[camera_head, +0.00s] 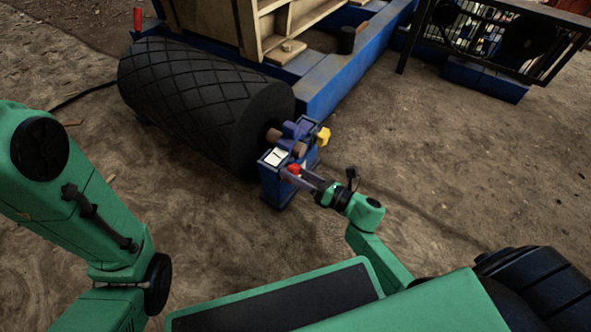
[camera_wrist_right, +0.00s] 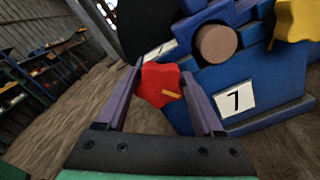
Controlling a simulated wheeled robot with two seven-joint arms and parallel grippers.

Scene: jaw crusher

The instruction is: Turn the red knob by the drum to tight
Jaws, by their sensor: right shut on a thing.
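The red knob (camera_head: 294,169) sits on the blue bearing stand (camera_head: 277,191) at the near end of the black drum (camera_head: 200,100). In the right wrist view the knob (camera_wrist_right: 160,84) is lobed and bears a yellow-orange mark that points right and slightly down. My right gripper (camera_head: 297,173) is shut on the knob, with one finger on each side of it in the wrist view (camera_wrist_right: 163,92). The knob's shaft is hidden.
A yellow knob (camera_head: 323,136) is on the stand's far right side, close to my right gripper. The blue machine frame (camera_head: 335,85) runs behind the drum. Open dirt ground (camera_head: 450,180) lies to the right.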

